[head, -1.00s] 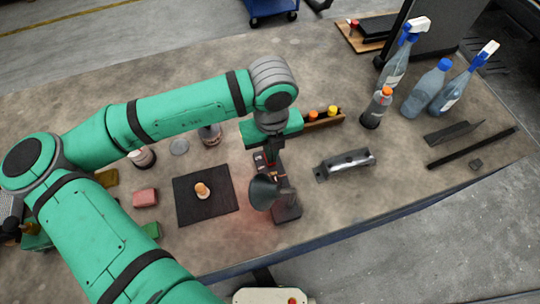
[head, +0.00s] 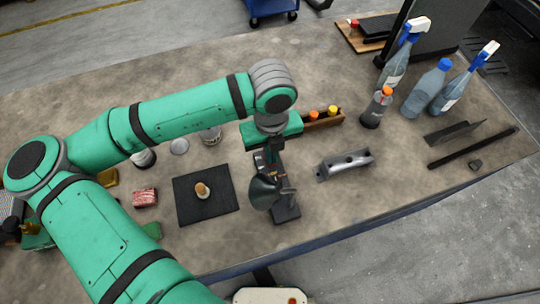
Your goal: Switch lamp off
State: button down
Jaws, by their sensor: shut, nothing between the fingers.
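The dark lamp (head: 263,193) stands on the workbench just right of a black mat, its rounded shade tilted down to the left. Its base (head: 287,213) rests near the bench's front edge. No glow shows around the shade or on the bench below it. My gripper (head: 270,165) is shut and empty, pointing down at the back of the lamp, close behind the shade. Whether the fingertips touch the lamp is unclear. The switch is too small or hidden to make out.
The black mat (head: 190,212) with a small orange-and-white piece (head: 202,190) lies left of the lamp. A grey metal bracket (head: 345,163) lies to the right. A wooden tray (head: 323,121) is behind my gripper. Bottles (head: 428,88) stand at the back right.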

notch_tip(320, 180, up, 7)
jog(key=shift+f, duration=0.15)
dwell(0.7)
